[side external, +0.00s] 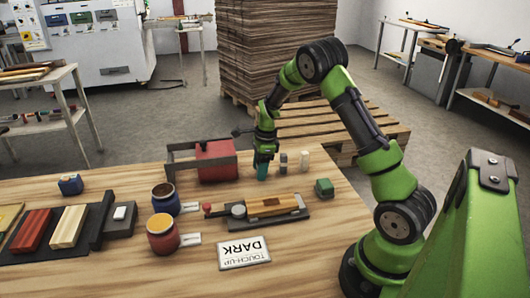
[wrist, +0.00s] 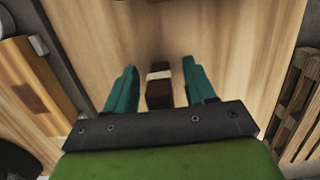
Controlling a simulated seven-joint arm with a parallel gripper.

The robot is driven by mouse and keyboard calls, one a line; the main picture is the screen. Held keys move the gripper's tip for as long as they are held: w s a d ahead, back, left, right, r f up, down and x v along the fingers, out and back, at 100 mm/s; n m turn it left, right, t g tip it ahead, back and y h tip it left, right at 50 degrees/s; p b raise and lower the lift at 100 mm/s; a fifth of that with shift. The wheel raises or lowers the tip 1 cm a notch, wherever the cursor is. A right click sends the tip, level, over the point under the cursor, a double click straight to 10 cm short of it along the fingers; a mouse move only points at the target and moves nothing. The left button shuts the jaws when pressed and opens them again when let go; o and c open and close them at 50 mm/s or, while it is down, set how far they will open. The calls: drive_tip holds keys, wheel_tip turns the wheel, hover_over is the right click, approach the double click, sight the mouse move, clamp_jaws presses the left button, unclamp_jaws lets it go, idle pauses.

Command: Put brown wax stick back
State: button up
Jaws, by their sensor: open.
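My gripper (wrist: 163,90) points down over the table with its two teal fingers apart. In the wrist view a dark brown stick with a pale band (wrist: 159,97) stands between the fingers, with a gap at the left finger. In the side view my gripper (side external: 262,168) is low at the table's far side, and the brown stick is not distinguishable there.
A red box (side external: 215,161) stands left of my gripper. In front lies a dark holder (side external: 290,215) with a wooden piece. A green block (side external: 324,187), a blue tin (side external: 165,199), a red tin (side external: 162,236) and a "TOUCH-UP DARK" card (side external: 244,252) are nearby. The table's front right is clear.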

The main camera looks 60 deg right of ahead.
wheel_tip(320, 180, up, 11)
drive_tip(key=s+d, duration=0.1)
drive_tip(key=s+a+r+n+t, duration=0.2)
drive_tip(key=s+a+r+n, duration=0.1)
drive_tip(key=a+r+n, duration=0.4)
drive_tip(key=s+a+r+n+t, duration=0.2)
drive_tip(key=s+a+n, duration=0.5)
drive_tip(key=a+n, duration=0.1)
drive_tip(key=s+a+r+n+t, duration=0.2)
drive_tip(key=s+a+r+n, duration=0.1)
drive_tip(key=s+a+n, duration=0.4)
drive_tip(key=shift+s+a+r+n+y, duration=0.25)
drive_tip(key=shift+s+a+n+y, duration=0.2)
drive_tip(key=shift+s, duration=0.2)
drive_tip(key=shift+c, duration=0.2)
